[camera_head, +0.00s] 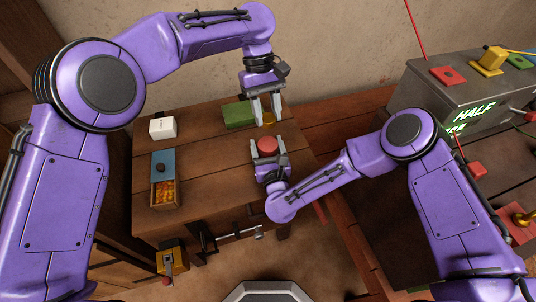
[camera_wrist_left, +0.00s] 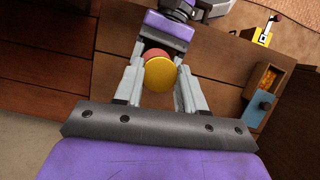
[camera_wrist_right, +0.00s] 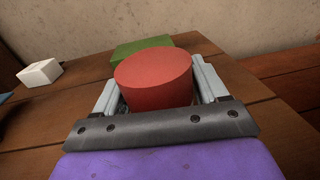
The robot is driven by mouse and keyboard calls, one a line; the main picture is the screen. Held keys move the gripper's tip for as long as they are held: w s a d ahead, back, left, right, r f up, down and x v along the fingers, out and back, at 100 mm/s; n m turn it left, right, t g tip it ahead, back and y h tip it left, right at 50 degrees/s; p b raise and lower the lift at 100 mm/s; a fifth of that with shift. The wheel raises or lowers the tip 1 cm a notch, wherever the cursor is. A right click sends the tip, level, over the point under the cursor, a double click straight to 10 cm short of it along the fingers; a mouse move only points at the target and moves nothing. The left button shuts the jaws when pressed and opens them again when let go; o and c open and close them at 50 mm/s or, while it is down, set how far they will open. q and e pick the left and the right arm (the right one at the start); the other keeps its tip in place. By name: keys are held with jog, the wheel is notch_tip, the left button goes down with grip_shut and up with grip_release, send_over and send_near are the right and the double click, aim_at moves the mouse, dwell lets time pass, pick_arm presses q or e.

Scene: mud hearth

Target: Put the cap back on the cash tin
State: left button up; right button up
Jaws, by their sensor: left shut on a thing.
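A round red tin (camera_head: 268,145), which I take for the cash tin, is between the fingers of my right gripper (camera_head: 268,150) at the table's right side. In the right wrist view the tin (camera_wrist_right: 153,80) fills the gap; whether the fingers press on it I cannot tell. My left gripper (camera_head: 265,108) is just behind it, pointing down, shut on a yellow round cap (camera_head: 268,118). In the left wrist view the cap (camera_wrist_left: 159,74) is between the fingertips and partly covers the red tin (camera_wrist_left: 156,53). In the head view cap and tin appear apart.
A green block (camera_head: 238,115) lies beside the left gripper. A white box (camera_head: 162,127) and an open wooden box (camera_head: 165,194) with a blue lid part and orange contents stand left. A clamp (camera_head: 235,235) is at the front edge. A grey button console (camera_head: 440,90) stands right.

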jog(key=c, duration=1)
pick_arm(q)
send_over(270, 146)
jog(key=w, duration=0.2)
jog(key=shift+s+a+f, duration=0.15)
jog(key=shift+a+f, duration=0.05)
jog(key=shift+f, duration=1.05)
jog(key=shift+s+a+f, duration=0.1)
jog(key=shift+a+f, duration=0.1)
jog(key=shift+f, duration=1)
jog(key=shift+f, duration=0.1)
jog(key=shift+f, duration=0.8)
jog(key=shift+f, duration=0.5)
